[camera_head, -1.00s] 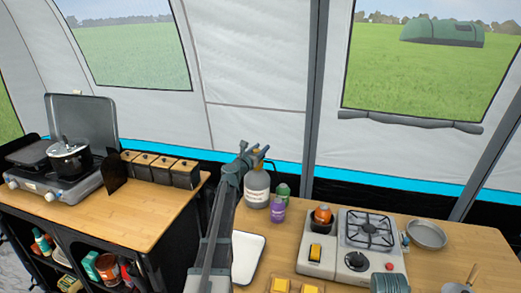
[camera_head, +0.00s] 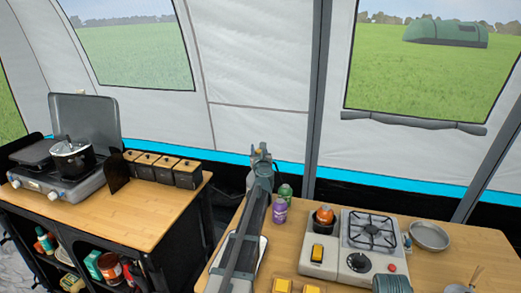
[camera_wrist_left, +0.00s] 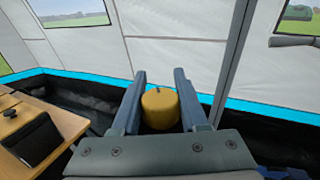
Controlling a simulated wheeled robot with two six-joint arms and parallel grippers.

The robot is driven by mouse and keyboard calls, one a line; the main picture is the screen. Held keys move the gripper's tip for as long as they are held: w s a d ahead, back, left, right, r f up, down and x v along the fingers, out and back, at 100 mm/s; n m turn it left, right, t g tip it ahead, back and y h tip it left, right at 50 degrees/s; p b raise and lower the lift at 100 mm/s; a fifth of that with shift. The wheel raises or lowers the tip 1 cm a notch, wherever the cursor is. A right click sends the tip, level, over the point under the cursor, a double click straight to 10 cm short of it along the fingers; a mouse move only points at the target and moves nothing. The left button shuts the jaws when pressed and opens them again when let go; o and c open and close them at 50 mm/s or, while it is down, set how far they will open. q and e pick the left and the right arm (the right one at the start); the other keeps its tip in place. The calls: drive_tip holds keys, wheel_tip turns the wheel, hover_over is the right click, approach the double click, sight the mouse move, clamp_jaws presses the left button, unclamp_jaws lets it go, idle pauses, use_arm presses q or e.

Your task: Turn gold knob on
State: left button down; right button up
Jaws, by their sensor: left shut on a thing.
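The gold knob (camera_wrist_left: 160,110) is a short gold cylinder with a small dark pin on top, between the two fingers of my left gripper (camera_wrist_left: 160,82) in the left wrist view. My left gripper (camera_head: 261,151) is shut on it. In the head view, a small gold patch of the knob (camera_head: 258,152) shows between the fingers. Below it stands a pale grey bottle (camera_head: 249,181), mostly hidden behind my left arm. My right gripper is not in view.
A purple jar (camera_head: 279,211) and a green jar (camera_head: 285,192) stand close right of the bottle. A white gas stove (camera_head: 341,240) and a pan (camera_head: 429,236) are farther right. A second counter with a black pot (camera_head: 72,160) is at the left.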

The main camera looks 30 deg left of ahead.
use_arm(q)
drive_tip(key=n+g+y, duration=0.3)
drive_tip(key=g+y, duration=0.1)
drive_tip(key=shift+s+a+n, duration=0.15)
drive_tip(key=shift+a+n, duration=0.15)
drive_tip(key=shift+n, duration=0.1)
drive_tip(key=n+g, duration=0.1)
drive_tip(key=g+y, duration=0.1)
drive_tip(key=n+g+y, duration=0.1)
drive_tip(key=shift+s+a+n+g, duration=0.2)
drive_tip(key=shift+s+n+g, duration=0.1)
drive_tip(key=shift+g, duration=0.1)
drive_tip(key=n+g, duration=0.1)
drive_tip(key=g, duration=0.1)
drive_tip(key=n+g+y, duration=0.1)
drive_tip(key=n+g, duration=0.1)
drive_tip(key=shift+s+a, duration=0.1)
drive_tip(key=shift+s, duration=0.3)
drive_tip(key=shift+s+n+g, duration=0.2)
drive_tip(key=shift+n+g, duration=0.2)
drive_tip(key=shift+g, duration=0.3)
drive_tip(key=shift+s+n+g, duration=0.15)
drive_tip(key=shift+n+g, duration=0.25)
drive_tip(key=shift+g, duration=0.3)
drive_tip(key=shift+s+g, duration=0.1)
drive_tip(key=shift+g, duration=0.2)
drive_tip(key=shift+c, duration=2.2)
unclamp_jaws()
